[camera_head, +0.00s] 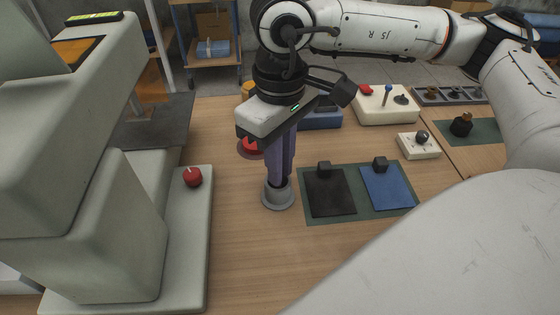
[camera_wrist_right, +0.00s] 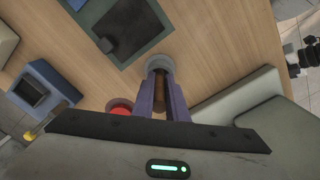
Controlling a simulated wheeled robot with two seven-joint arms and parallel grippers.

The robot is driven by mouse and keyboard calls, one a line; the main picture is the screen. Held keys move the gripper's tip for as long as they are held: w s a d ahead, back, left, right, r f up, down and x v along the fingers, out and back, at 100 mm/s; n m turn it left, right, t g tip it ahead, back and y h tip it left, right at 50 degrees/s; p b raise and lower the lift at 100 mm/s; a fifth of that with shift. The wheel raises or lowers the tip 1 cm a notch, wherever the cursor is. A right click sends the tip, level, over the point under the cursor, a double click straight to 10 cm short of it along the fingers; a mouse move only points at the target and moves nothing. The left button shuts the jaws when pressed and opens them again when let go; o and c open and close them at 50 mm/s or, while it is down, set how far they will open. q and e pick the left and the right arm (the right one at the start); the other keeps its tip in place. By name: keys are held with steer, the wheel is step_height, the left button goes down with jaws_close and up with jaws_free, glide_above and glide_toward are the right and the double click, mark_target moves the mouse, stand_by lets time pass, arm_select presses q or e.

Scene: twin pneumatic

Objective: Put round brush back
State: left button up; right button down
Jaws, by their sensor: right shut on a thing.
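My right gripper (camera_head: 281,178) points straight down over a round grey holder (camera_head: 278,200) on the wooden table. Its fingertips are at the holder's rim. In the right wrist view the gripper (camera_wrist_right: 161,92) is shut on a brown upright piece, the round brush (camera_wrist_right: 159,98), which stands between the purple fingers. The grey holder (camera_wrist_right: 160,64) shows around its far end. The brush's lower part is hidden in the holder, and in the head view the fingers hide the brush. My left gripper is not in view.
A green mat (camera_head: 305,212) with a black pad (camera_head: 328,192) and a blue pad (camera_head: 387,188) lies right of the holder. A red round item (camera_head: 250,148) sits close behind the gripper. A large grey machine with a red knob (camera_head: 192,176) stands at left. Bare table lies in front.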

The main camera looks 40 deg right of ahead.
steer(key=c, duration=1.8)
jaws_free()
steer(key=shift+f, duration=0.1)
steer(key=shift+o, duration=0.2)
step_height(320, 180, up, 12)
steer(key=shift+r+p, duration=0.15)
steer(key=shift+p, duration=0.45)
